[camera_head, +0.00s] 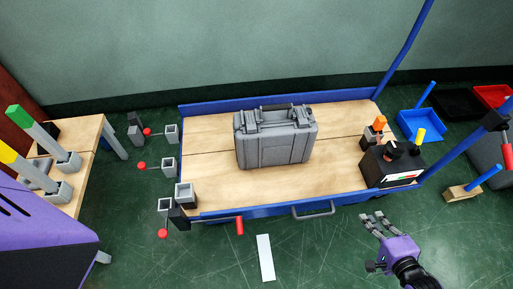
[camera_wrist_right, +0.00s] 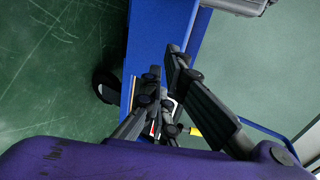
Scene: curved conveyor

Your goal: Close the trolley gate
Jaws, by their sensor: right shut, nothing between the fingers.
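The trolley has a wooden deck (camera_head: 345,150) in a blue frame. A low blue rail with a grey handle (camera_head: 314,210) runs along its near side; it looks like the gate, but I cannot tell how far it is open. My right gripper (camera_head: 373,221) is shut and empty, near the trolley's near right corner, to the right of the handle and apart from it. In the right wrist view, its dark fingers show in front of a blue part of the trolley (camera_wrist_right: 163,45) and a black wheel (camera_wrist_right: 105,84). My left gripper is not in view.
A grey case (camera_head: 275,145) stands on the deck. A black box (camera_head: 392,165) sits at its right end. Clamps with red knobs (camera_head: 163,233) line the left end. A white strip (camera_head: 265,257) lies on the floor. A blue bin (camera_head: 420,125) and tools are at right.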

